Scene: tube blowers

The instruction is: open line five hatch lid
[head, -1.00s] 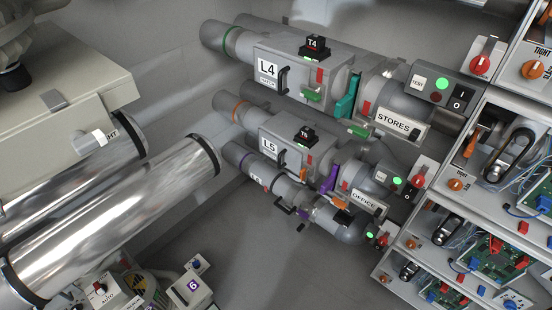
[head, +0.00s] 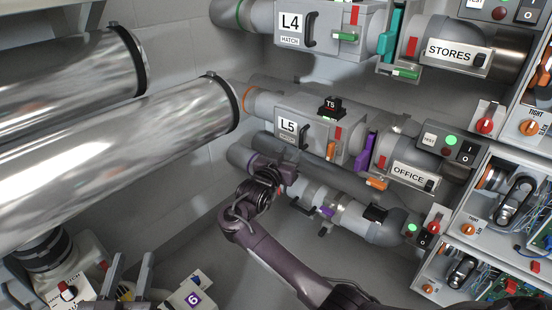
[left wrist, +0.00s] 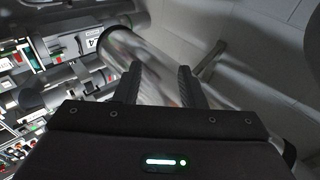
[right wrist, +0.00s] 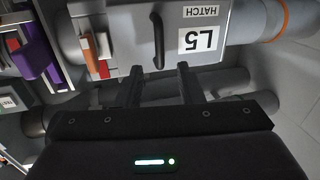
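The line five hatch lid (head: 289,138) is a grey plate marked L5 with a black bar handle (head: 304,138). It looks shut. An orange tab (head: 331,150) and a red tab (head: 338,134) sit at its right. My right gripper (right wrist: 160,68) is open and empty. Its fingers point at the lid's lower edge, near the handle (right wrist: 157,42); contact cannot be told. In the head view my right wrist is below the lid and its fingers are hidden. My left gripper (head: 131,270) is open and empty at the lower left, away from the lid.
A black T5 block (head: 331,107) sits on top of the L5 housing. A purple lever (head: 363,158) and the OFFICE sign (head: 409,175) stand to its right. Line four's housing (head: 330,25) is above, a smaller pipe (head: 340,208) below. Large silver tubes (head: 120,165) fill the left.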

